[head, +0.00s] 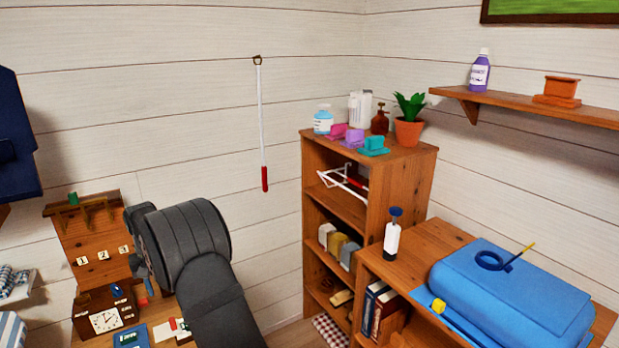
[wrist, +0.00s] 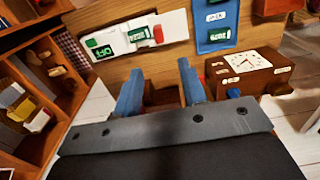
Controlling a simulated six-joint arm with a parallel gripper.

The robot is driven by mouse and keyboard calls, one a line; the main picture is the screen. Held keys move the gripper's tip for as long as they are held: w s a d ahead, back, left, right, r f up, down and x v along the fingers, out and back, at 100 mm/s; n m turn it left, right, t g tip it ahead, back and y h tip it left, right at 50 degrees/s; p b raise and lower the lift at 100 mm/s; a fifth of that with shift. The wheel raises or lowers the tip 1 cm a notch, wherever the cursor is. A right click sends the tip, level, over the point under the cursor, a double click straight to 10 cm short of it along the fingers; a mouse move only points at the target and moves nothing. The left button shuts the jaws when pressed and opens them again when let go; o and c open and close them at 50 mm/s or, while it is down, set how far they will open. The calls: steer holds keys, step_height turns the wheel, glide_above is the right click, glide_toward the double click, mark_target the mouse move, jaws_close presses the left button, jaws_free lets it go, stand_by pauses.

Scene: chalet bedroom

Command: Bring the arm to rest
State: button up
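My gripper (wrist: 160,85) shows in the wrist view as two blue fingers standing apart, with nothing visibly held between them. It points at the front of a wooden desk (wrist: 115,83); whether the fingers touch it I cannot tell.
On the desk are a white panel with a green switch (wrist: 137,36), a blue panel (wrist: 215,20) and a wooden clock (wrist: 238,68). A shelf unit (head: 312,165) stands to the right, beside a low cabinet with a blue case (head: 510,290).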

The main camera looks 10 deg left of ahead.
step_height(320, 180, down, 14)
steer(key=shift+w+d, duration=0.15)
stand_by(0.3)
steer(key=o, duration=0.4)
steer(key=shift+r, duration=0.4)
steer(key=o, duration=1)
steer(key=r, duration=0.5)
steer(key=s+a+r, duration=0.1)
steer(key=r, duration=0.9)
steer(key=shift+s+a+r, duration=0.35)
steer(key=shift+s, duration=0.05)
steer(key=shift+c, duration=0.2)
step_height(320, 180, down, 10)
steer(key=shift+r, duration=0.2)
step_height(320, 180, up, 10)
